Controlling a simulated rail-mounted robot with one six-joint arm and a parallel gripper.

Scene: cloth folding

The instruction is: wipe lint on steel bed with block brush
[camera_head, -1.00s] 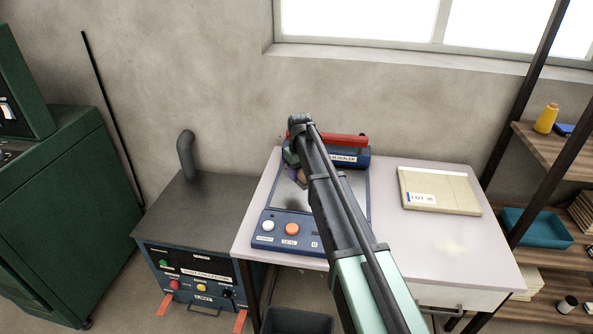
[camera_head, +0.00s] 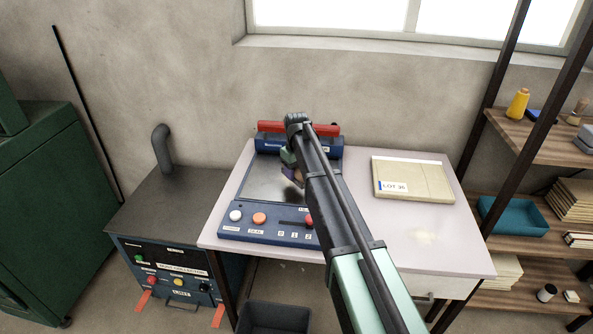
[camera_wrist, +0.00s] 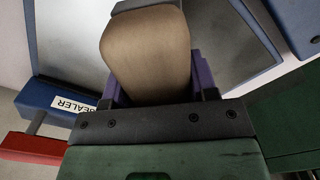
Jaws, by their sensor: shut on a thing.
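The steel bed (camera_head: 262,188) is the grey metal plate of the blue sealer on the table. It also shows in the wrist view (camera_wrist: 75,35), on both sides of the brush. The block brush (camera_wrist: 147,50) is a light brown wooden block between purple fingers. My gripper (camera_head: 291,174) is shut on it over the right part of the bed. My arm hides part of the sealer's right side. The brush's underside is hidden, and I cannot tell whether it touches the bed. I cannot make out lint on the bed.
The sealer's red bar (camera_head: 272,127) stands behind the bed; its buttons (camera_head: 259,218) are in front. A LOT 35 package (camera_head: 413,181) lies at the table's right. A dark control box (camera_head: 165,255) stands left of the table, and shelves (camera_head: 545,150) stand at right. The table's front right is clear.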

